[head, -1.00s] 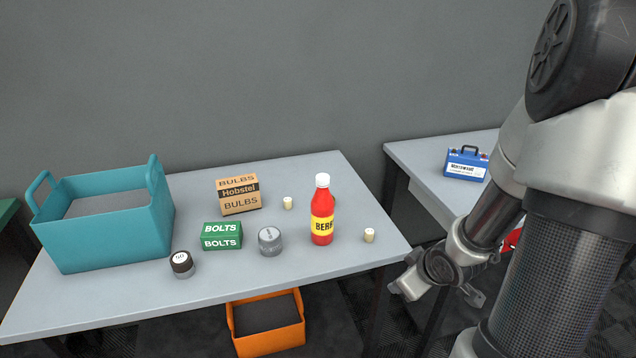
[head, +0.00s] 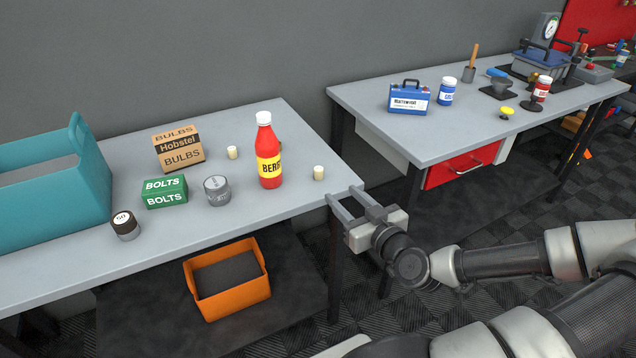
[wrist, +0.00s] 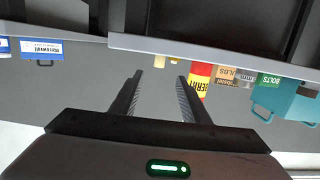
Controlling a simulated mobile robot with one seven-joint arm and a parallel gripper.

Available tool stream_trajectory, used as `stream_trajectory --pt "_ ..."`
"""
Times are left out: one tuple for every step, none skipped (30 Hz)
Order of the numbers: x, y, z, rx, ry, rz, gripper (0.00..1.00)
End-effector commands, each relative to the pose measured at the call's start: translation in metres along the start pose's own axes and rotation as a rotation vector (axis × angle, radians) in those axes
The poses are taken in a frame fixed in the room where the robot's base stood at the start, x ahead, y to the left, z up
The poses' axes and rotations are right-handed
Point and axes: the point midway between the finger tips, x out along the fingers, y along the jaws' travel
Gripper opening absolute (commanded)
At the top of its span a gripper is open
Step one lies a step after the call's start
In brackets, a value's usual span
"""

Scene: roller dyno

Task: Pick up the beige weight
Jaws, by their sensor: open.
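Two small beige cylinders stand on the left grey table in the head view. One beige cylinder (head: 319,173) is near the right edge, right of the red bottle; the other beige cylinder (head: 232,153) is farther back, beside the bulbs box. Which is the beige weight is not clear. My gripper (head: 343,194) is open and empty at the table's right front corner, its fingers pointing toward the table, apart from both cylinders. In the wrist view, the cylinders (wrist: 159,60) show small beyond the gap between my fingers (wrist: 159,77).
An orange bin (head: 232,295) is below. A second table (head: 440,140) stands right.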

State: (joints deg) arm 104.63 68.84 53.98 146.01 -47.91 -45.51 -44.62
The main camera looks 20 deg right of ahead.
Motion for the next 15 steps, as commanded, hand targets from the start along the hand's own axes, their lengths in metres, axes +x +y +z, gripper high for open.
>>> stream_trajectory --pt "0.006 0.000 0.010 -0.005 0.001 -0.001 0.42" --pt "0.009 0.000 0.010 -0.005 0.000 -0.001 0.42" --pt "0.013 -0.001 0.010 -0.005 0.000 -0.002 0.42" --pt "0.016 -0.001 0.010 -0.005 -0.001 -0.003 0.42" --pt "0.018 -0.002 0.010 -0.005 -0.001 -0.004 0.42" --pt "0.026 -0.003 0.003 -0.001 0.000 -0.007 0.42" --pt "0.034 -0.004 0.002 0.001 0.000 -0.008 0.42" --pt "0.040 -0.003 0.002 0.002 0.000 -0.007 0.42" --pt "0.049 -0.004 0.002 0.002 0.000 -0.007 0.42" --pt "0.055 -0.003 0.002 0.002 0.000 -0.006 0.42" --pt "0.061 -0.003 0.002 0.003 -0.001 -0.006 0.42" --pt "0.068 -0.003 0.002 0.002 -0.001 -0.006 0.42" --pt "0.073 -0.003 0.002 0.002 -0.001 -0.005 0.42" --pt "0.077 -0.002 0.002 0.002 -0.001 -0.004 0.42" --pt "0.081 -0.003 0.001 0.002 -0.001 -0.005 0.42"
